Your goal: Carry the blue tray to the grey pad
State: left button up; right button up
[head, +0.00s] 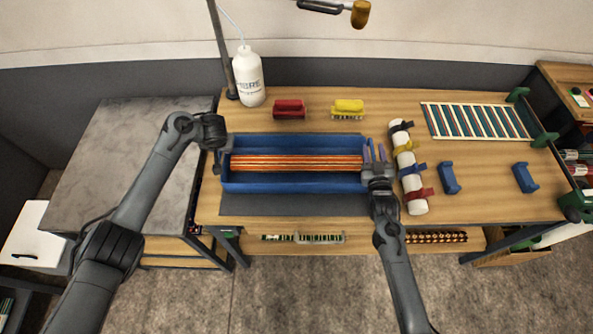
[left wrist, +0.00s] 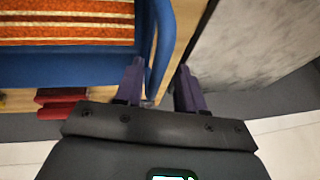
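The blue tray (head: 290,184) sits on the wooden bench, with an orange striped textile (head: 295,163) lying in it. The grey pad (head: 295,205) lies flat along the bench's front edge, just in front of the tray; its back edge is hidden by the tray. My left gripper (head: 222,148) is at the tray's left end. In the left wrist view its fingers (left wrist: 160,88) are apart, with the tray's end wall (left wrist: 163,40) between them and a gap showing. My right gripper (head: 375,153) is at the tray's right end, fingers apart around the end wall; contact is unclear.
A white roll with coloured straps (head: 408,165) lies close right of my right gripper. Red (head: 289,109) and yellow (head: 348,109) brushes and a white bottle (head: 248,76) stand behind the tray. Blue blocks (head: 449,178) and a striped rack (head: 476,121) are farther right.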

pick_arm(q)
jog(key=shift+d, duration=0.2)
pick_arm(e)
jog(key=shift+a, duration=0.2)
pick_arm(q)
jog(key=shift+s+d+r, duration=0.2)
jog(key=shift+r, duration=0.35)
jog(key=v, duration=1)
jog(key=shift+r, duration=0.35)
pick_arm(e)
jog(key=s, duration=1.2)
jog(key=shift+d, duration=0.15)
pick_arm(q)
jog(key=shift+s+a, duration=0.1)
jog(key=shift+s, duration=0.05)
